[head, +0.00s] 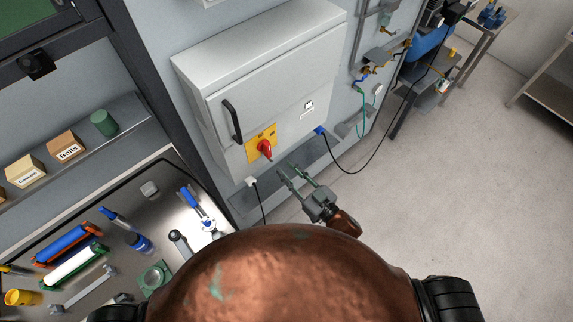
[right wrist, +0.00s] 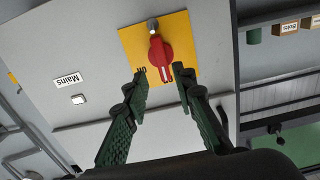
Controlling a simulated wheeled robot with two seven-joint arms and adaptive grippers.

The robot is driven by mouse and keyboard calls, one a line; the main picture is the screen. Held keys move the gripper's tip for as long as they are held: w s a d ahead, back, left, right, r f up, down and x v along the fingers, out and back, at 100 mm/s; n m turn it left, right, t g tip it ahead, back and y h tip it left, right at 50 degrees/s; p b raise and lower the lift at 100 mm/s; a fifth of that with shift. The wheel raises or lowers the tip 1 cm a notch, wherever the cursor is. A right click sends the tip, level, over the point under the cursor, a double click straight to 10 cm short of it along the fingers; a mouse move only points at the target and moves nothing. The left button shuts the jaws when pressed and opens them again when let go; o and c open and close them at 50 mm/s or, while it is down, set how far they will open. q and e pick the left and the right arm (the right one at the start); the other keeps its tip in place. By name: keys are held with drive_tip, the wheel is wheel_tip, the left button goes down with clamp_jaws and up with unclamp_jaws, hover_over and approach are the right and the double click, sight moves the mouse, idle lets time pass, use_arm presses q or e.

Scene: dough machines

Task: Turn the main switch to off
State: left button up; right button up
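The red main switch (head: 265,149) sits on a yellow plate (head: 253,143) low on the front of a grey electrical cabinet (head: 272,88). The right wrist view shows the red handle (right wrist: 160,60) up close, on its yellow plate (right wrist: 186,32), with partly visible lettering beside it. My right gripper (head: 290,175) is below and right of the switch in the head view. In the right wrist view its two green fingers (right wrist: 161,80) are spread apart, pointing at the handle, with nothing held between them. My left gripper is not in view.
The cabinet has a black door handle (head: 231,120) above the switch and a Mains label (right wrist: 67,79). Cables hang from its underside. A tool tray (head: 165,207) and a shelf with labelled boxes (head: 66,147) are at left. Open floor (head: 460,190) lies at right.

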sight(270, 152)
drive_tip(key=shift+b+x, duration=1.3)
drive_tip(key=shift+x, duration=2.5)
drive_tip(key=shift+w+a+r+p, duration=0.1)
drive_tip(key=shift+r+p, duration=0.05)
drive_tip(key=shift+p, duration=0.2)
drive_tip(key=shift+c, duration=0.5)
clamp_jaws()
